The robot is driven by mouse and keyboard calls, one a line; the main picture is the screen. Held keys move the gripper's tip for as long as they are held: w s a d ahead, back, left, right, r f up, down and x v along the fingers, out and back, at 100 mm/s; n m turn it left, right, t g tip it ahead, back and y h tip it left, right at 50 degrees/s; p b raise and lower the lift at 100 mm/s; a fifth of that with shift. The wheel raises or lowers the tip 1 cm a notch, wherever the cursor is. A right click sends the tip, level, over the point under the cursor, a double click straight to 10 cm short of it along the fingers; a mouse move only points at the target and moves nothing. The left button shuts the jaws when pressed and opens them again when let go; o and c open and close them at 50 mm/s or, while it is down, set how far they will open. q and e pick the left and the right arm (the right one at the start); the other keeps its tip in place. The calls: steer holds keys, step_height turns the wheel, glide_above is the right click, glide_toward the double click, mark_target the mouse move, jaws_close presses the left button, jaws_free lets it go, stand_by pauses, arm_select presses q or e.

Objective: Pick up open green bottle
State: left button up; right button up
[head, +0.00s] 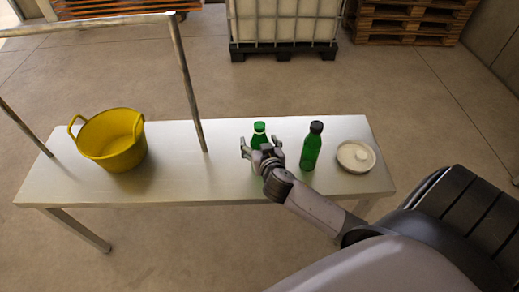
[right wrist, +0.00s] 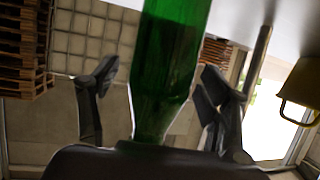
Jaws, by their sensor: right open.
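A green bottle (head: 259,134) without a dark cap stands on the table, its upper part showing above my right gripper (head: 262,152). The gripper hides its lower part. In the right wrist view the green bottle (right wrist: 168,65) stands between the two spread fingers, with a gap on each side. My right gripper (right wrist: 160,95) is open around it. A second green bottle (head: 311,150) with a black cap stands upright to the right, apart from the gripper. My left gripper is not in view.
The metal table (head: 200,185) also bears a yellow tub (head: 115,140) at left and a small pale dish (head: 356,156) at right. A metal frame (head: 187,85) rises at the table's back left.

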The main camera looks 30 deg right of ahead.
steer(key=shift+c, duration=0.3)
steer(key=c, duration=1.4)
steer(key=shift+r, duration=0.1)
